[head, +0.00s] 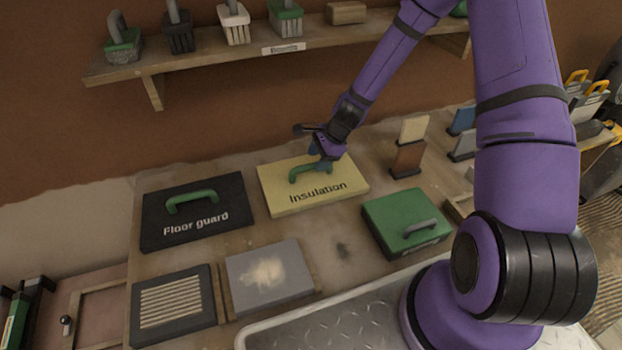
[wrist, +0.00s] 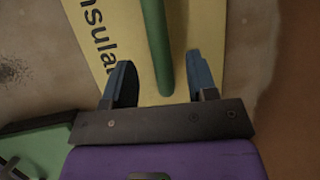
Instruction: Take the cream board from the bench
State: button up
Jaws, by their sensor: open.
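The cream board (head: 283,199) lies flat on the bench (head: 355,238), marked "Insulation", with a green handle (head: 310,170) on top. In the wrist view, the board (wrist: 107,30) fills the upper middle, and its green handle (wrist: 156,45) runs between the two blue fingers. My gripper (head: 322,163) is at the right part of the handle. It is open, with one finger on each side of the handle and a gap to both. In the wrist view, my gripper (wrist: 160,85) holds nothing. The head view partly hides the handle's right end behind the gripper.
A black "Floor guard" board (head: 195,210) lies to the left. A green case (head: 405,222) lies to the right front, and a grey board (head: 268,277) in front. Upright sample blocks (head: 408,158) stand to the right. A shelf (head: 215,65) with brushes hangs behind.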

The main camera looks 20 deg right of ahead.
aim_at(312, 167)
jog(key=shift+x, duration=1.95)
jog(key=shift+f, duration=0.25)
grip_shut()
